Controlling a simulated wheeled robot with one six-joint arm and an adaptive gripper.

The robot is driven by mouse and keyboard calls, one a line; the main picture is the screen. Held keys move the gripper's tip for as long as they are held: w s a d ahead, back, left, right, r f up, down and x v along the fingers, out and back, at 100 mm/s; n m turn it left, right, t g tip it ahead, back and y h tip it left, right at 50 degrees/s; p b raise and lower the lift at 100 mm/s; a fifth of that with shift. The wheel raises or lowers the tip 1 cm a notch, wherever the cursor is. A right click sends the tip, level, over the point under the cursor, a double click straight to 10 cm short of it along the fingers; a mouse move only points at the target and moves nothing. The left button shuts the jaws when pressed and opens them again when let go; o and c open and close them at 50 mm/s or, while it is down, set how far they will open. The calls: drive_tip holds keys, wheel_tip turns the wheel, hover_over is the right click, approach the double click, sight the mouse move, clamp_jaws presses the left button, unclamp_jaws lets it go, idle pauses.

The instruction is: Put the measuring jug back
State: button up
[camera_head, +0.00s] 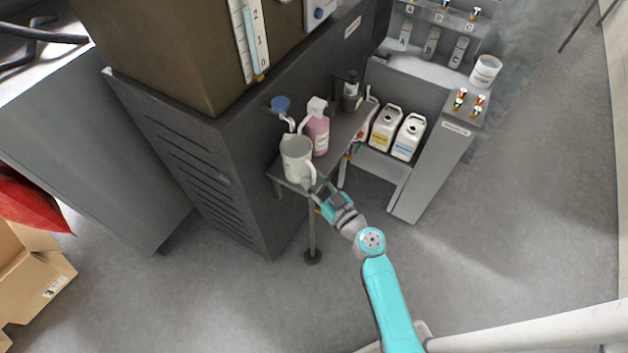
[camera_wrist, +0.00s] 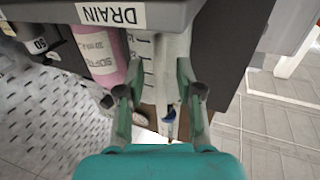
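The measuring jug (camera_head: 297,160) is white and stands upright near the front end of a small grey shelf, under a tap with a blue knob (camera_head: 281,105). Its handle (camera_head: 311,172) faces right. In the wrist view the jug (camera_wrist: 146,62) shows black scale marks. My gripper (camera_head: 322,191) is just in front of the handle, below and to the right of the jug. In the wrist view my gripper (camera_wrist: 158,90) has its fingers apart, with part of the jug in line with the gap. I cannot tell whether a finger touches the handle.
A pink bottle (camera_head: 318,133) stands close behind the jug, with a dark bottle (camera_head: 351,92) farther back. The shelf bears a DRAIN label (camera_wrist: 110,14). Two white canisters (camera_head: 386,128) (camera_head: 408,137) stand to the right. The floor in front is clear.

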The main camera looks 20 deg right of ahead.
drive_tip(key=shift+r, duration=0.15)
drive_tip(key=v, duration=1.2)
